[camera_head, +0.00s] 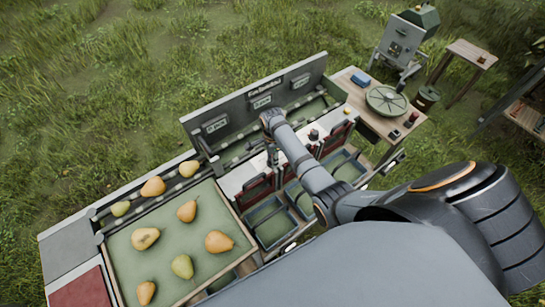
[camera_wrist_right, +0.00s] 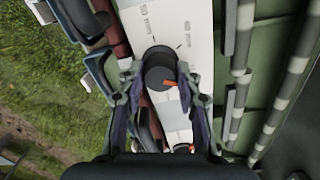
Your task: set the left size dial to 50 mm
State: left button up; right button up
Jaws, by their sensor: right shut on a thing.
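The left size dial (camera_wrist_right: 158,70) is a dark round knob on a white panel (camera_wrist_right: 200,50) in the right wrist view. In the head view my right gripper (camera_head: 271,155) reaches down to the panel, and the dial there is hard to make out. My left gripper is not in view.
A sorting tray (camera_head: 112,262) with several pears stands at the left. Green bins (camera_head: 268,226) lie in front of the panel. A second dial (camera_head: 313,134) stands to the right of my gripper. A wooden side table (camera_head: 362,112) holds a round green scale plate (camera_head: 387,101).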

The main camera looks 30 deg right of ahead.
jog(key=shift+c, duration=1.1)
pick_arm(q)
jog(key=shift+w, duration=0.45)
pick_arm(e)
jog(key=shift+n, duration=0.3)
jog(key=n, duration=0.4)
jog(key=shift+n, duration=0.3)
jog(key=n, duration=1.2)
jog(key=shift+w+r+n, duration=0.1)
jog(key=shift+n, duration=0.3)
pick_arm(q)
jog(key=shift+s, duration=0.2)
pick_arm(e)
jog(key=n, duration=0.6)
